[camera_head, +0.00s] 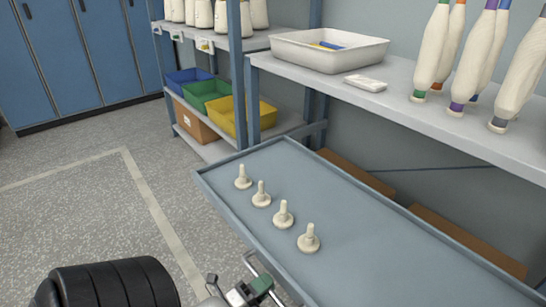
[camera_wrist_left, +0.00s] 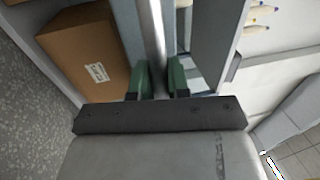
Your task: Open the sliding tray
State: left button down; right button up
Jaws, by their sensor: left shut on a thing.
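The sliding tray (camera_head: 352,232) is a blue-grey shallow tray with a raised rim. It juts out from under the shelf, with its upper surface exposed. Several cream pegs on round bases (camera_head: 283,214) stand upright in a row on it. A metal bar handle (camera_head: 250,262) is on its front side. My left gripper (camera_head: 258,286) is at this handle, at the bottom of the head view. In the left wrist view, its green finger pads (camera_wrist_left: 163,82) are shut on the handle bar (camera_wrist_left: 154,35). My right gripper is not in view.
A grey shelf (camera_head: 398,98) above the tray carries a white bin (camera_head: 330,50) and several large thread cones (camera_head: 432,52). Blue, green and yellow bins (camera_head: 240,115) and a cardboard box (camera_wrist_left: 84,52) sit on lower shelving. The floor (camera_head: 85,190) to the left is clear.

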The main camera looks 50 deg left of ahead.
pick_arm(q)
jog(key=shift+s, duration=0.1)
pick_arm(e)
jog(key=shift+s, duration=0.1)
pick_arm(q)
jog(key=c, duration=1.1)
grip_release()
jog(key=v, duration=1)
jog(key=shift+s+p, duration=0.35)
jog(key=shift+s, duration=0.05)
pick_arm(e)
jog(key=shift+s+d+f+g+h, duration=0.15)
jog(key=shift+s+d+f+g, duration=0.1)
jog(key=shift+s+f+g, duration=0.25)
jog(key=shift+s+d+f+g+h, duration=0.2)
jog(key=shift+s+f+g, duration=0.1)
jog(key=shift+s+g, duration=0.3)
pick_arm(q)
jog(key=shift+s+f, duration=0.1)
jog(key=shift+f, duration=0.05)
